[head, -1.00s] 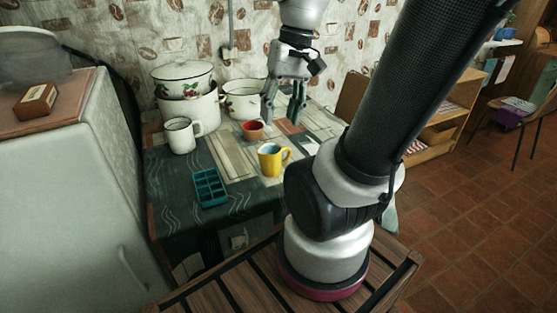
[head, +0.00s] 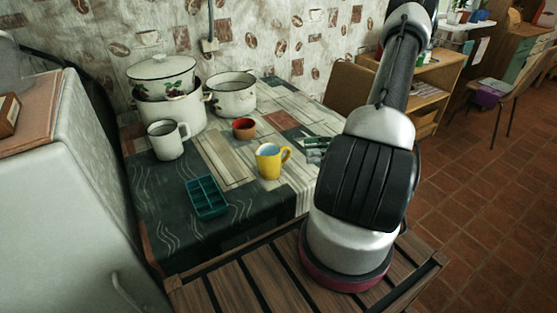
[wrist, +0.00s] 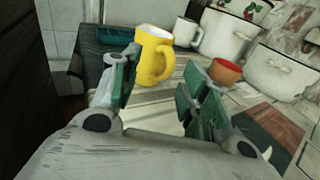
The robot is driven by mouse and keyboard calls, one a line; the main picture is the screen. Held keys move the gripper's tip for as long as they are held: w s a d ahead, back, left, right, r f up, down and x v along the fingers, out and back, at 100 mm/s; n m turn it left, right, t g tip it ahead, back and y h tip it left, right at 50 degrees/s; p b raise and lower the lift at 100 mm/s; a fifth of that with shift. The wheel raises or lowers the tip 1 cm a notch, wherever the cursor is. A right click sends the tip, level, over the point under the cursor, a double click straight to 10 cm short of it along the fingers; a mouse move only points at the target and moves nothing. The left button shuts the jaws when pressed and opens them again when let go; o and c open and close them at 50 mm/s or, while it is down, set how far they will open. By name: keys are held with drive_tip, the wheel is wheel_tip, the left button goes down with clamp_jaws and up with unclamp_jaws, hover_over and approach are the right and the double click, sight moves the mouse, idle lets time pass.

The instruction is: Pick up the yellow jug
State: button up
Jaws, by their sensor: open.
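The yellow jug (head: 268,162) stands upright on the table, its handle to the right and its inside pale blue in the head view. In the wrist view the jug (wrist: 152,52) shows beyond the gap between my fingertips. My gripper (wrist: 160,68) is open and empty, its green-padded fingers spread either side of the line to the jug. In the head view only the finger ends of my gripper (head: 315,149) show, just right of the jug and apart from it; my arm hides the rest.
A teal divided tray (head: 206,197) lies front left of the jug. A small terracotta bowl (head: 244,128), a white mug (head: 166,142), a lidded pot (head: 170,108) and another enamel pot (head: 233,95) stand behind it. The striped cloth (head: 229,158) left of the jug is clear.

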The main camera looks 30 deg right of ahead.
drive_tip(key=shift+d+f+m+t, duration=0.7)
drive_tip(key=shift+f+m+t, duration=0.2)
drive_tip(key=shift+f, duration=0.15)
approach(274, 154)
drive_tip(key=shift+x, duration=2)
drive_tip(key=shift+w, duration=0.1)
clamp_jaws()
